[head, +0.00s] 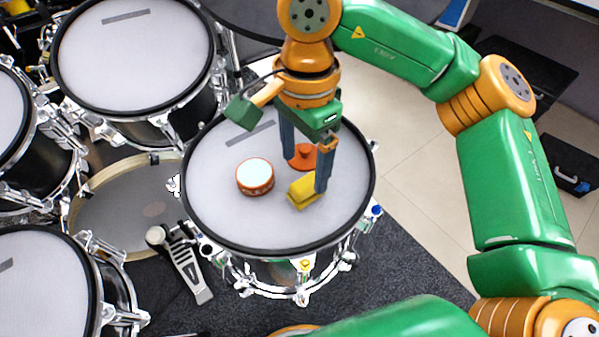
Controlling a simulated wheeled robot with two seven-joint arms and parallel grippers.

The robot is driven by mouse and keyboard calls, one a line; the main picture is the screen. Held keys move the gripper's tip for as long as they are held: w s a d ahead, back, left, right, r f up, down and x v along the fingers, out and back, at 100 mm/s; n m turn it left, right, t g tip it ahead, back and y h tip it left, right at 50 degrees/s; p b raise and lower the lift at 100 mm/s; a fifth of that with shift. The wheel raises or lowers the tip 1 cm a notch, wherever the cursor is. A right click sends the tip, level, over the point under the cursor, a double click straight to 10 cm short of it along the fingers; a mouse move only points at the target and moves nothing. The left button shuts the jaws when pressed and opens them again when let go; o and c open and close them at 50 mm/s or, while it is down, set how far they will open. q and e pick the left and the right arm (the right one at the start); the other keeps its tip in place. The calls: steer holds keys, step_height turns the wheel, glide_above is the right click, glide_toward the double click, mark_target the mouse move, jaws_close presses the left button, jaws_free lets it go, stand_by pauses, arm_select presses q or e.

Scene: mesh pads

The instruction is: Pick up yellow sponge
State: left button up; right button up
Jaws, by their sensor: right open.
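The yellow sponge (301,192) lies on the mesh drum pad (240,221), right of its middle. My right gripper (304,180) points down over the pad with its two dark fingers apart. One finger is at the sponge's right edge and hides part of it; the other is farther back, behind the sponge. I cannot tell whether the fingers touch the sponge. My left gripper is not in view.
A round orange-brown tin with a pale top (255,176) stands left of the sponge. An orange-red round object (303,157) sits just behind it, near the fingers. Other drums (130,55) and a pedal (185,265) surround the pad. The pad's front and left are clear.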

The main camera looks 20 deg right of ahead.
mark_target(306, 181)
steer(key=f, duration=0.2)
steer(key=f+b, duration=0.1)
steer(key=f, duration=0.1)
steer(key=f+b, duration=0.1)
steer(key=f, duration=0.2)
steer(key=shift+w+d, duration=0.1)
steer(key=shift+d, duration=0.2)
steer(key=shift+r, duration=0.1)
jaws_close()
steer(key=shift+r+p, duration=0.65)
steer(key=shift+r, duration=0.75)
arm_select(q)
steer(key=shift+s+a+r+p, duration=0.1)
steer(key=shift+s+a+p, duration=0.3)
steer(key=shift+p, duration=0.55)
arm_select(e)
steer(key=s+r, duration=1)
steer(key=s, duration=0.4)
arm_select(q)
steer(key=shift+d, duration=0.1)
arm_select(e)
steer(key=shift+r, duration=0.1)
